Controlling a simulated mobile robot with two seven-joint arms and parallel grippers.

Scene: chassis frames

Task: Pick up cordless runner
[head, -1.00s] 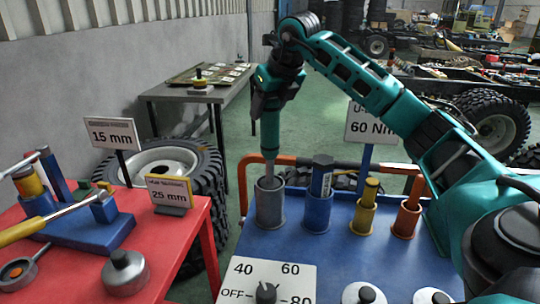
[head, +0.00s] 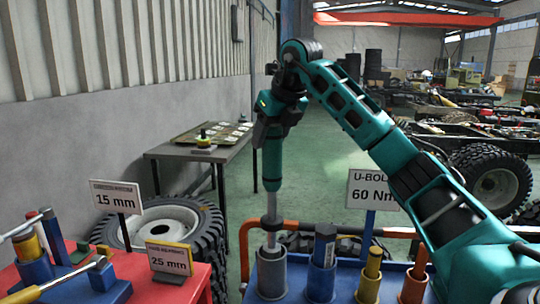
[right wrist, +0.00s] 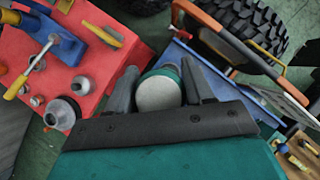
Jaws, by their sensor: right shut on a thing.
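The cordless runner (head: 272,165) is a teal upright body with a grey shaft pointing down. My right gripper (head: 275,112) is shut around its upper part. In the right wrist view the runner's pale round end and teal rim (right wrist: 160,90) sit between the two dark fingers. The shaft's lower end is at the mouth of the grey holder cup (head: 271,277) on the blue cart; I cannot tell whether the tip is just inside or clear. My left gripper is not in view.
Blue (head: 322,280), yellow (head: 370,280) and orange (head: 414,285) holders stand right of the grey one. An orange rail (head: 246,235) and a 60 Nm sign (head: 372,190) stand close by. A red table (head: 130,268) with tools is at left. A grey table (head: 185,152) stands behind.

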